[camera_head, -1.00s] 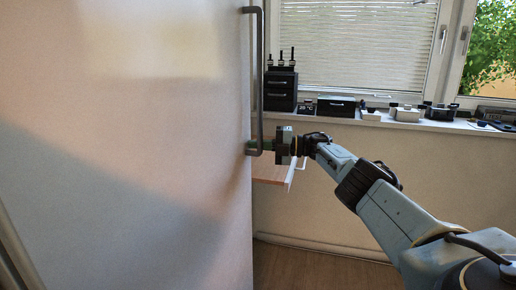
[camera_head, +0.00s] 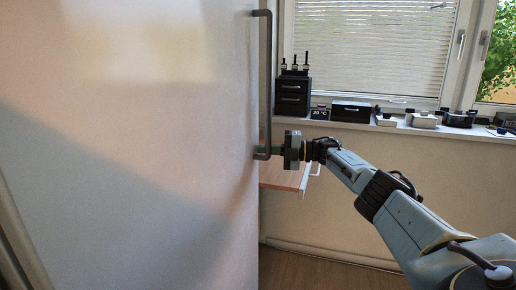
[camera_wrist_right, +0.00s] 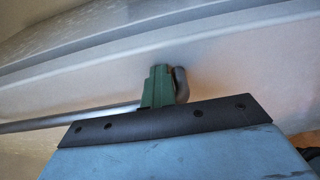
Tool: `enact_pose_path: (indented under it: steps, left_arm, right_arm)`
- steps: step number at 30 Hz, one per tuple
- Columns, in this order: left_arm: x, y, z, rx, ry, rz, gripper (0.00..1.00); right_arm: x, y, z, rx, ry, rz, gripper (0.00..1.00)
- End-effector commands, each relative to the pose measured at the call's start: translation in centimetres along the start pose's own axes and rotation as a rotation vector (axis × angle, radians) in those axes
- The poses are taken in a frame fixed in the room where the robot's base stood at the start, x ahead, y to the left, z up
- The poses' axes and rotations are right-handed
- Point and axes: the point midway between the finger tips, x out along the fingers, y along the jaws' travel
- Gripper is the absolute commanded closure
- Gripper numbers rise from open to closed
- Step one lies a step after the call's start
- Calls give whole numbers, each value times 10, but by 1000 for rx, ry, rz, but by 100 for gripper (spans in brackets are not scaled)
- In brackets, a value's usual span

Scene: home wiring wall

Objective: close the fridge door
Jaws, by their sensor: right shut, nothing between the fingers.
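The fridge door (camera_head: 130,140) is a large pale panel filling the left of the head view. Its dark vertical bar handle (camera_head: 265,85) runs along the door's right edge. My right gripper (camera_head: 268,150) is at the lower end of the handle, its green fingertips by the bar. In the right wrist view the green fingers (camera_wrist_right: 158,88) are together, beside the bent end of the grey handle (camera_wrist_right: 182,85), against the pale door (camera_wrist_right: 110,85). They hold nothing; whether they touch the bar or door is unclear. My left gripper is not seen.
A small wooden shelf or table (camera_head: 285,178) is behind the gripper. A windowsill (camera_head: 400,128) carries black drawer boxes (camera_head: 291,97) and several small devices. The floor (camera_head: 325,272) below is clear where it shows.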

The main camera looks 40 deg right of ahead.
Motion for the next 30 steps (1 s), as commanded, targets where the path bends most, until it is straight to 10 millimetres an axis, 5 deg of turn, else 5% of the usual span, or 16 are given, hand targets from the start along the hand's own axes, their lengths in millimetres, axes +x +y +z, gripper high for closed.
enact_pose_path:
  steps: [6,12,30]
  left_arm:
    - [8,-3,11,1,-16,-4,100]
    - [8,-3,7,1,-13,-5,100]
    - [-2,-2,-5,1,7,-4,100]
  right_arm:
    - [-55,-2,3,3,-13,-4,100]
    - [-90,-1,5,1,-18,1,100]
    - [-104,-1,5,2,-21,4,100]
